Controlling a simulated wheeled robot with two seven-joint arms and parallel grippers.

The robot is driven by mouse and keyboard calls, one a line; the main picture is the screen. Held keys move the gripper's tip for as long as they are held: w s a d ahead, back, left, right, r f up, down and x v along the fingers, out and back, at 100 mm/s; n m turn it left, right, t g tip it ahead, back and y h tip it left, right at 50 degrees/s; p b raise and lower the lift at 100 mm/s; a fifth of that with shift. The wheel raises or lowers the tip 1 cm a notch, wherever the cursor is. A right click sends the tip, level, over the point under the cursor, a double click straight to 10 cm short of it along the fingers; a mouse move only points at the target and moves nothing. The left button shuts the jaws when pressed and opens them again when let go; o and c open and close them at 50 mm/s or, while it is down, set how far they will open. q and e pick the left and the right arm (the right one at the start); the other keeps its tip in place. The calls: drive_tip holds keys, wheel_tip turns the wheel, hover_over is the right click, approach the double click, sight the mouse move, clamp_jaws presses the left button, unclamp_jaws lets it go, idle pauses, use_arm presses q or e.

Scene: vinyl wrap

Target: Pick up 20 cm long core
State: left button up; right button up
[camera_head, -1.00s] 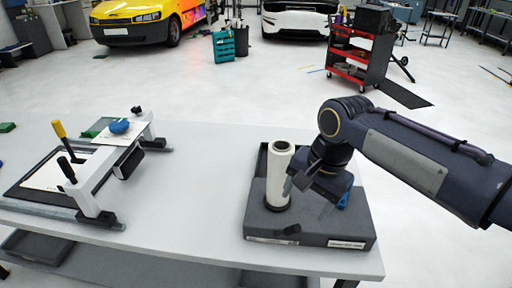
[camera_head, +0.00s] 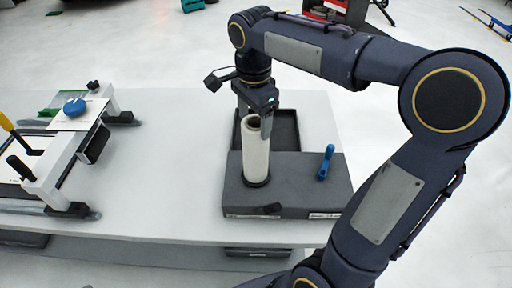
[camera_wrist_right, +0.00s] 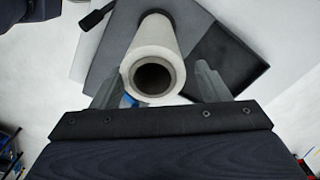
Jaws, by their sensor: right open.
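The core (camera_head: 255,150) is a pale, hollow cylinder standing upright on a dark grey block (camera_head: 300,195) at the right of the table. In the right wrist view its open end (camera_wrist_right: 153,76) faces the camera. My right gripper (camera_head: 257,108) is at the core's upper end, reaching from behind it. In the right wrist view the open fingers (camera_wrist_right: 158,76) lie to either side of the core's open end, with gaps visible. Whether they are level with the rim or above it, I cannot tell. My left gripper is not in view.
A blue-handled tool (camera_head: 325,162) stands on the block, right of the core. An empty dark tray (camera_head: 284,131) lies behind. A cutting frame (camera_head: 62,165) with a blue knob (camera_head: 75,107) stands at the left. The table (camera_head: 165,170) between is clear.

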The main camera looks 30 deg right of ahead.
sight(256, 137)
drive_tip(key=f, duration=0.5)
drive_tip(key=shift+s+f+p, duration=0.3)
drive_tip(key=shift+s+p, duration=0.05)
drive_tip(key=shift+s, duration=0.05)
drive_tip(key=c, duration=1.5)
